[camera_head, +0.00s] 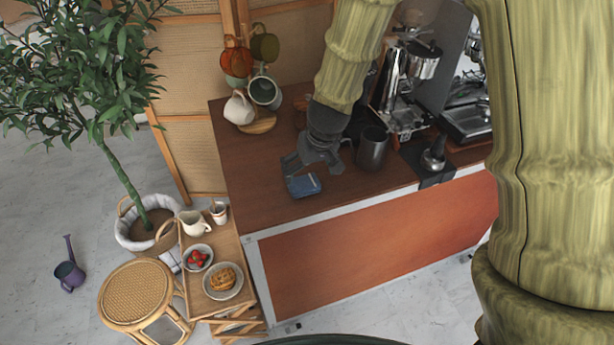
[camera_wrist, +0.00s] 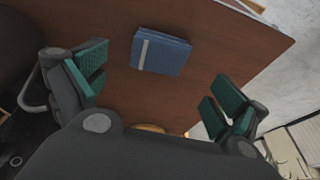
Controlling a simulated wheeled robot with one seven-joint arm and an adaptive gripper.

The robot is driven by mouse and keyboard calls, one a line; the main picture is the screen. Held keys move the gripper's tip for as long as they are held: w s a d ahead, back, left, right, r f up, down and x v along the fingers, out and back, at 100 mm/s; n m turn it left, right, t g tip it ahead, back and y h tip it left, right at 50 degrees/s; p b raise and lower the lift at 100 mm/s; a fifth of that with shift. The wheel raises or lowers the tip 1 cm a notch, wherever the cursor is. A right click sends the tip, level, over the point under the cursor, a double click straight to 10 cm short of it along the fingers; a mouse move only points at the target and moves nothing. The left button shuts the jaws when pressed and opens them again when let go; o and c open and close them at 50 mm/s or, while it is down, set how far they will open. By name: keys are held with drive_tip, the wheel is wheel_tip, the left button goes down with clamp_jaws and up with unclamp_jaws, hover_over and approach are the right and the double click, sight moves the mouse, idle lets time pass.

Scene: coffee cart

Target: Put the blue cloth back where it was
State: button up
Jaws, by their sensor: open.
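The blue cloth (camera_head: 304,186) is folded into a small rectangle with a pale stripe. It lies flat on the brown counter (camera_head: 262,200), close to the front edge. In the wrist view the cloth (camera_wrist: 161,52) lies beyond my fingertips, between their lines and nearer the left finger. My gripper (camera_head: 312,168) is over the counter right by the cloth. In the wrist view my gripper (camera_wrist: 158,88) has its green-padded fingers wide apart with nothing between them. The cloth looks apart from the fingers, though the exact height gap cannot be told.
A mug tree (camera_head: 262,122) stands at the back left. The counter's front left is clear. A small wooden side table (camera_head: 227,243) holds food.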

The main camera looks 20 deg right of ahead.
drive_tip(key=shift+v, duration=2.6)
